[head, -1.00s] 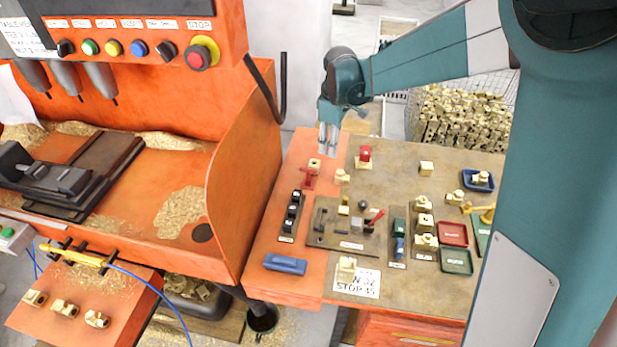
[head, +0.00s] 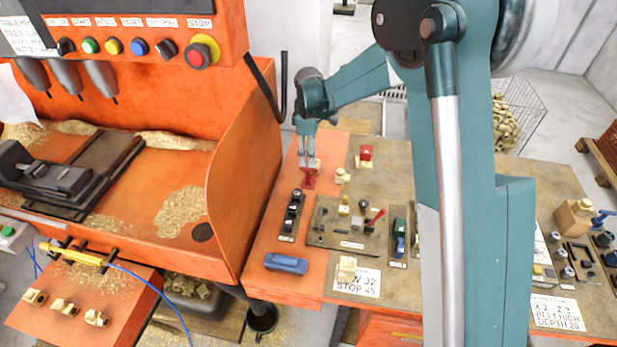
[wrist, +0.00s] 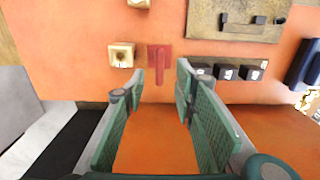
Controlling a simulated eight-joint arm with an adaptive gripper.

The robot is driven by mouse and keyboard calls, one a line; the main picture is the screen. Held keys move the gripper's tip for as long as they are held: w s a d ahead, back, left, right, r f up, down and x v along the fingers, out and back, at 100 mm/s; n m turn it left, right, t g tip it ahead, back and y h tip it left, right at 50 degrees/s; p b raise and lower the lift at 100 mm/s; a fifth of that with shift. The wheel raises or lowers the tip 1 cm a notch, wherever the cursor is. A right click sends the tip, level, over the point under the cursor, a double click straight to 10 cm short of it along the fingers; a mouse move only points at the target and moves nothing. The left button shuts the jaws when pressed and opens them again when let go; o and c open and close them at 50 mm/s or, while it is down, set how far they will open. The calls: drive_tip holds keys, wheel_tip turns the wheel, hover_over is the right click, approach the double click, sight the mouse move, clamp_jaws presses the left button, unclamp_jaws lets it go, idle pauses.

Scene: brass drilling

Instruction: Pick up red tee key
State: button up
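The red tee key (head: 308,181) lies on the orange left part of the bench top, near the machine's side wall. In the wrist view the red tee key (wrist: 159,60) shows just beyond my fingertips, roughly centred between them. My gripper (wrist: 160,84) is open, with nothing between its green-padded fingers. In the head view my gripper (head: 309,158) points down above the key and covers part of its far end. I cannot tell the exact height gap.
A brass block (wrist: 121,55) sits close left of the key in the wrist view; black blocks (wrist: 228,72) stand to its right. A grey-brown tool plate (head: 350,232) and a blue block (head: 286,263) lie nearer the camera. The orange machine wall (head: 245,175) rises at left.

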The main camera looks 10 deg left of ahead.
sight(308, 170)
drive_tip(key=shift+f, duration=1.3)
drive_tip(key=shift+f, duration=0.15)
drive_tip(key=shift+f, duration=2.45)
drive_tip(key=shift+c, duration=0.2)
clamp_jaws()
